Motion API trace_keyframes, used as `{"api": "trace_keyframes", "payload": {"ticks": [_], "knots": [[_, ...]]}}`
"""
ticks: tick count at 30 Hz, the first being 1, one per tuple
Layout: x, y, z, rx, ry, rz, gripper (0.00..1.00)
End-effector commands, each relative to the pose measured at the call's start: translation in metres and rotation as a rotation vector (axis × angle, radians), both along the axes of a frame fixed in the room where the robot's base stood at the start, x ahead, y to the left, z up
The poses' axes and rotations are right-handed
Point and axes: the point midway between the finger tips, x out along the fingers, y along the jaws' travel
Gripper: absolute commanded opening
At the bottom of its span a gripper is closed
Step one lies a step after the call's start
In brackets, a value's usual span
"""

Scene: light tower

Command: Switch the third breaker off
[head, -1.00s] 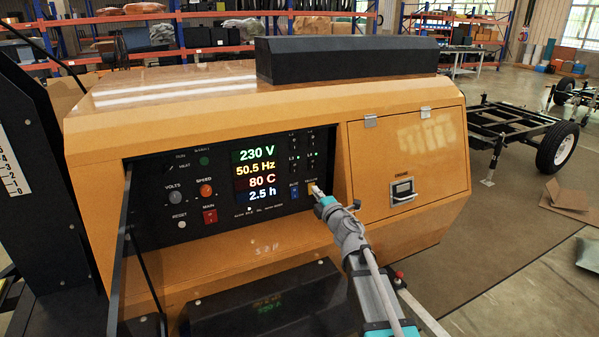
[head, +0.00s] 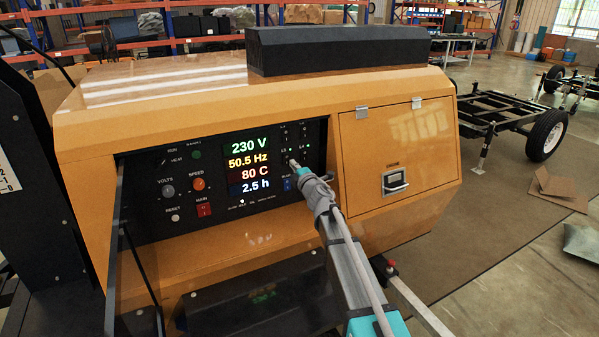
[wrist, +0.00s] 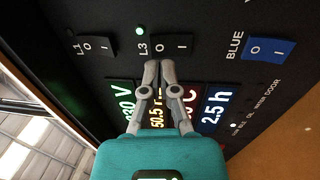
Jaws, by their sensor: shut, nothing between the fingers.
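The breaker marked L3 (wrist: 172,46) is a black rocker with O and I marks, and a green lamp (wrist: 140,31) glows beside its label. My gripper (wrist: 158,66) is shut and empty, its fingertips right at the lower edge of the L3 rocker. I cannot tell whether they touch it. In the head view my gripper (head: 292,163) is at the lower left of the breaker group and hides part of it. The breaker marked L1 (wrist: 97,46) is to the left in the wrist view, its lamp dark.
A blue rocker (wrist: 268,49) is to the right of L3 in the wrist view. The lit readouts (head: 249,166) are left of the breakers in the head view. A red main switch (head: 204,209) is lower left. The orange door (head: 385,150) is shut.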

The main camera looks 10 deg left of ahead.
Motion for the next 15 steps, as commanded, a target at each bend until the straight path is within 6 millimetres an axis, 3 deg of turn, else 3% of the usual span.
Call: {"api": "trace_keyframes", "payload": {"ticks": [6, 15], "knots": [[0.021, 0.013, 0.003, -0.001, 0.0, -0.001, 0.0], [0.025, 0.017, 0.004, 0.0, 0.0, -0.001, 0.0]]}}
